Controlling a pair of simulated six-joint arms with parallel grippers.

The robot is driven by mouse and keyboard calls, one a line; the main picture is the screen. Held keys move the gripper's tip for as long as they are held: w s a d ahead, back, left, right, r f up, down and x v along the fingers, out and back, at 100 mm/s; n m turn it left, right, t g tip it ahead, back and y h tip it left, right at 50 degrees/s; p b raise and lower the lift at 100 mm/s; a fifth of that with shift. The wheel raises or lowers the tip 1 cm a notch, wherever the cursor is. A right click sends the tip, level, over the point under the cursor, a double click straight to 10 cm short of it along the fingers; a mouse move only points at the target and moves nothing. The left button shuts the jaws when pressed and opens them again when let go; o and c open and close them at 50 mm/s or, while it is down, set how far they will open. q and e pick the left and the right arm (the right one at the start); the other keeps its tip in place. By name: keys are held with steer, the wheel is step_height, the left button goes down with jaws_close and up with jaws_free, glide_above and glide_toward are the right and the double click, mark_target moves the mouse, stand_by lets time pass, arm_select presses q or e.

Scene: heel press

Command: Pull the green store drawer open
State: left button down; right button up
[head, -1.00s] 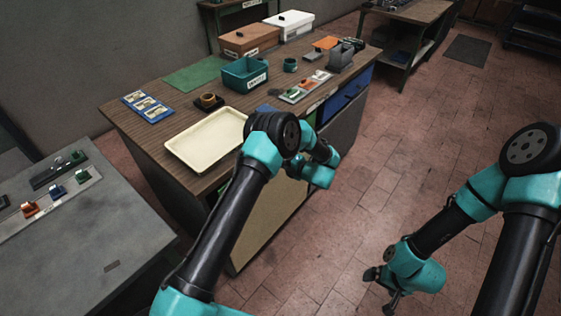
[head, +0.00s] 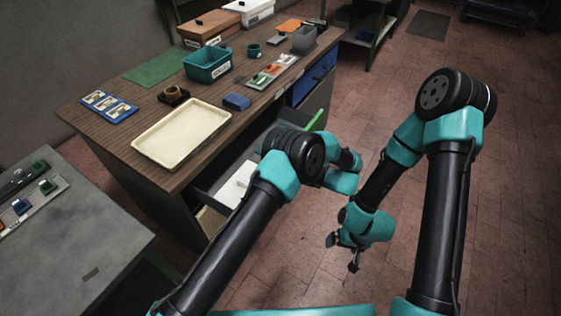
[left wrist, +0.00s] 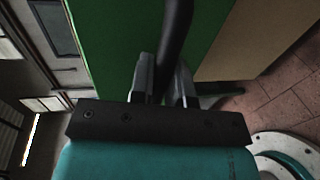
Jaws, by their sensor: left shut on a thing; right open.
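The green store drawer (head: 319,123) stands pulled out from the wooden bench, and its inside shows in the head view, partly hidden by my left arm. Its green front fills much of the left wrist view (left wrist: 112,45). My left gripper (left wrist: 163,82) is shut on the dark bar handle (left wrist: 176,28) of that front. In the head view the left fingertips are hidden behind my own arm. My right gripper (head: 343,250) is open and empty over the floor, right of the bench and apart from it.
A white item (head: 236,184) lies in the drawer. The bench top (head: 145,99) carries a cream tray (head: 181,134), a teal bin (head: 207,66) and a blue block (head: 237,102). A closed blue drawer (head: 312,80) sits farther back.

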arm_select(q)
steer(key=f+v, duration=0.1)
steer(key=v, duration=0.5)
steer(key=shift+d, duration=0.2)
steer(key=c, duration=1.1)
jaws_free()
steer(key=shift+s, duration=0.1)
steer(key=v, duration=0.8)
steer(key=shift+d, duration=0.15)
steer(key=x, duration=0.8)
